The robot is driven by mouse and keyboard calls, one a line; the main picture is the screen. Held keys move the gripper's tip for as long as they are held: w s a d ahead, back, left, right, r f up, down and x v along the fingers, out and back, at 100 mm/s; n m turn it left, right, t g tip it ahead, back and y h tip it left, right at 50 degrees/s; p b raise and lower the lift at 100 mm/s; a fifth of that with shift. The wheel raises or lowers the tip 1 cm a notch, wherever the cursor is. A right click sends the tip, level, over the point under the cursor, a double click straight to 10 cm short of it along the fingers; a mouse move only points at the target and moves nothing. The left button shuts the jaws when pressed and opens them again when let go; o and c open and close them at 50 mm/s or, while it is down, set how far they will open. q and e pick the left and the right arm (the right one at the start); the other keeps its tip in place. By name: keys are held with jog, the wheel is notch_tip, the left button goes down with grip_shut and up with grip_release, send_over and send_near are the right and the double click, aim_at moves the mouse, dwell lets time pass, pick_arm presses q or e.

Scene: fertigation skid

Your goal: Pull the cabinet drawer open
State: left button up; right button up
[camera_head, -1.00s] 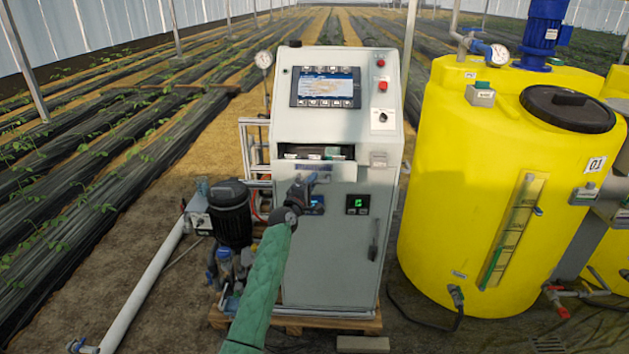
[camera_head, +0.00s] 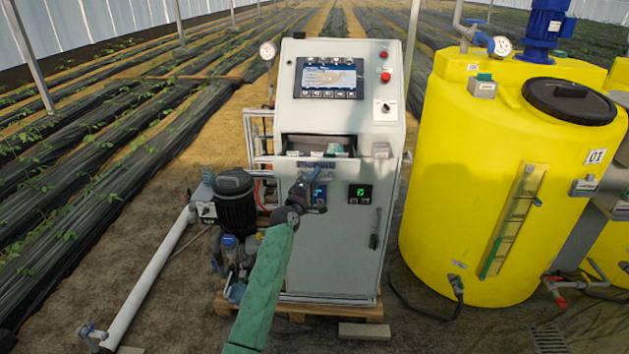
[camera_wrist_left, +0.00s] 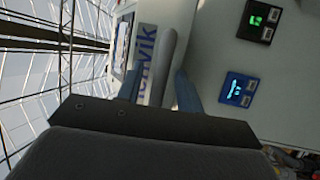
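The cabinet drawer (camera_head: 345,167) stands open in the pale control cabinet (camera_head: 350,113), below its screen. Things inside it show behind its front. My left gripper (camera_head: 312,192) is just in front of and below the drawer front. In the left wrist view, the two fingers of the left gripper (camera_wrist_left: 158,90) stand apart with the grey handle bar (camera_wrist_left: 168,48) between them. The blue-lettered label of the drawer front shows between the left finger and the bar, so the fingers look open, not clamped. My right gripper is in neither view.
A black pump (camera_head: 235,195) and white pipe (camera_head: 150,278) are left of the cabinet. A large yellow tank (camera_head: 455,180) stands close on the right. Small lit displays (camera_head: 360,194) sit below the drawer. The cabinet rests on a wooden pallet (camera_head: 340,312).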

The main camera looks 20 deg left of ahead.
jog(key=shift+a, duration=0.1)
